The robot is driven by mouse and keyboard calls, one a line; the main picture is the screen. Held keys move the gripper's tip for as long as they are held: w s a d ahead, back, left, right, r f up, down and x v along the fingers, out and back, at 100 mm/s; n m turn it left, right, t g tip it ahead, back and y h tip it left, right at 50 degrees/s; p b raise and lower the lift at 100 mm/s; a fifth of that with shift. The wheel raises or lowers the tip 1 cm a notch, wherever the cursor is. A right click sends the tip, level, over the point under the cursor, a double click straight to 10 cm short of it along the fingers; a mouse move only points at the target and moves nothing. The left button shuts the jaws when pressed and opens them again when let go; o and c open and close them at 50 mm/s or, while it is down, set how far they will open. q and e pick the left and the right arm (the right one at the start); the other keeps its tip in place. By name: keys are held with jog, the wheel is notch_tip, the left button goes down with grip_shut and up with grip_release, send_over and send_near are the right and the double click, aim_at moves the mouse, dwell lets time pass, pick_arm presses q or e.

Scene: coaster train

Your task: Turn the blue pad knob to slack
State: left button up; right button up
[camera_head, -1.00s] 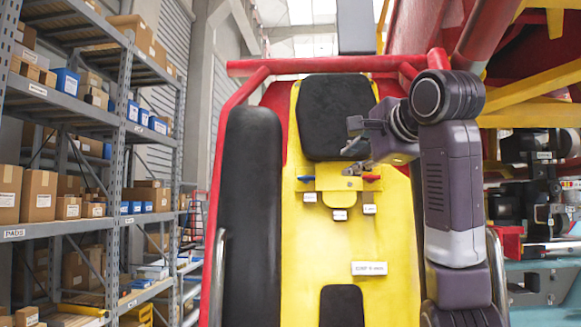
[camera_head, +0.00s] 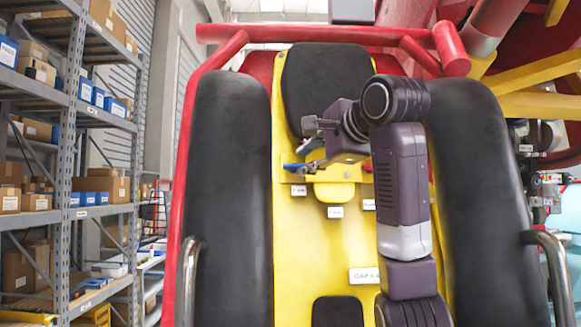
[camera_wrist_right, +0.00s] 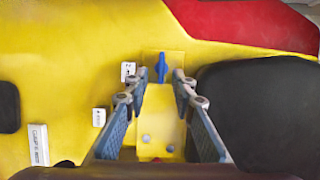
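The blue pad knob (camera_head: 292,167) sits at the left end of a yellow bracket (camera_head: 335,190) below the black headrest pad (camera_head: 325,85). In the right wrist view, the blue knob (camera_wrist_right: 161,68) stands at the far end of the yellow bracket, its long side running up the picture. My right gripper (camera_head: 307,146) is open over the bracket's left part. In the wrist view, the gripper's fingertips (camera_wrist_right: 159,80) are spread on either side of the line to the knob, with nothing held. Contact cannot be told. My left gripper is out of view.
Small white labels (camera_head: 335,212) mark the bracket; their text is unclear. Black side pads (camera_head: 230,200) and a red frame (camera_head: 320,34) flank the yellow seat back. A red spot (camera_wrist_right: 157,159) shows at the bracket's near end. Shelves with boxes (camera_head: 105,187) stand left.

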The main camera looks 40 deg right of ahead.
aim_at(296, 165)
jog(key=p+x, duration=0.3)
jog(key=x, duration=0.2)
jog(key=shift+w+d, duration=0.1)
jog(key=shift+d, duration=0.1)
jog(key=shift+a, duration=0.1)
grip_shut()
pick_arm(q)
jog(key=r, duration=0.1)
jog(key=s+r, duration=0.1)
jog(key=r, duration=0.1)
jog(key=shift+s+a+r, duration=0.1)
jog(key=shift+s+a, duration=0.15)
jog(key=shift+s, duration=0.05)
